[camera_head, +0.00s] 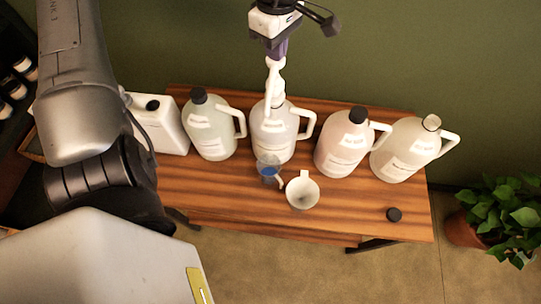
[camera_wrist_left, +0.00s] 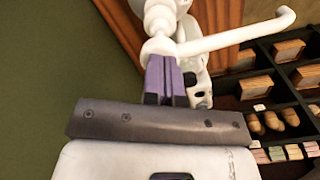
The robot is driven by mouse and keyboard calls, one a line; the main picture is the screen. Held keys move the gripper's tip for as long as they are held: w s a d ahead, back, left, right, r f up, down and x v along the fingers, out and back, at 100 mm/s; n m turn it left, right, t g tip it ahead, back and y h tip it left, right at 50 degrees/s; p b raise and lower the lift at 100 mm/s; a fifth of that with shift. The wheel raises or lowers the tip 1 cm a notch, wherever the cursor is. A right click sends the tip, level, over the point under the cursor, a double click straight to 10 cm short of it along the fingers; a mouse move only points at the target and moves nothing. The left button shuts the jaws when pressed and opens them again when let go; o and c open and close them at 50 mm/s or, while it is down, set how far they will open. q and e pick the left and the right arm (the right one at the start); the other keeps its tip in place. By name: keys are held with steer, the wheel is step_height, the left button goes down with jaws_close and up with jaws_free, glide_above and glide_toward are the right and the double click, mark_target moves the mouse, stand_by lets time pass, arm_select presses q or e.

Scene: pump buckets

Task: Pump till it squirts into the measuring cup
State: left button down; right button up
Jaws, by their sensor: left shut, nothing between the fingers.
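My left gripper (camera_head: 278,50) points down over the middle jug (camera_head: 273,140), with its purple fingers closed and empty. The jug's white pump (camera_head: 274,78) stands directly under the fingertips. In the left wrist view, the closed fingers (camera_wrist_left: 160,60) meet or nearly meet the white pump head (camera_wrist_left: 158,45); I cannot tell whether they touch. The pump's spout (camera_wrist_left: 240,38) reaches right there. In front of the jug stand a small bluish cup (camera_head: 269,174) and a white handled cup (camera_head: 302,194); I cannot tell which is the measuring cup. My right gripper is out of view.
A plant (camera_head: 505,215) stands beyond the table's right end.

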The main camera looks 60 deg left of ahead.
arm_select(q)
steer(key=shift+r+p, duration=1.3)
steer(key=shift+r, duration=0.9)
steer(key=shift+r, duration=0.15)
steer(key=shift+r+p, duration=0.25)
steer(key=shift+p, duration=0.05)
step_height(320, 180, up, 4)
steer(key=p, duration=0.2)
steer(key=shift+r+p, duration=0.1)
steer(key=shift+p, duration=0.25)
